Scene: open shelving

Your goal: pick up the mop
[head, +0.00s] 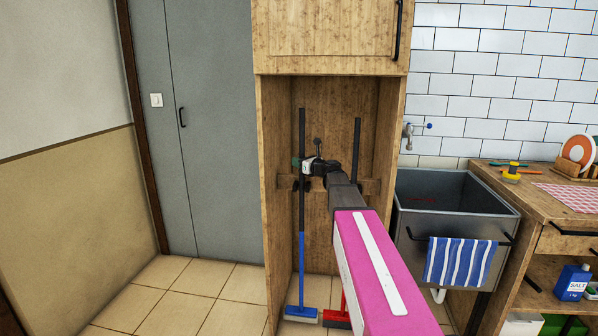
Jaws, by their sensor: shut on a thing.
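A long-handled mop (301,262) stands upright in the left part of the open wooden cabinet. Its upper pole is black, its lower pole is blue, and its blue head with a pale underside is at the cabinet floor. My gripper (301,167) reaches into the cabinet and is shut on the black part of this pole, above its middle. The fingers are small and partly hidden by the wrist. I cannot tell whether the head touches the floor.
A second black-poled tool (357,135) with a red head (337,319) stands to the right, partly hidden by my arm. A wooden rail (370,186) crosses the cabinet's back. The sink (458,205) with a striped towel (459,262) is right; floor (190,290) is clear at left.

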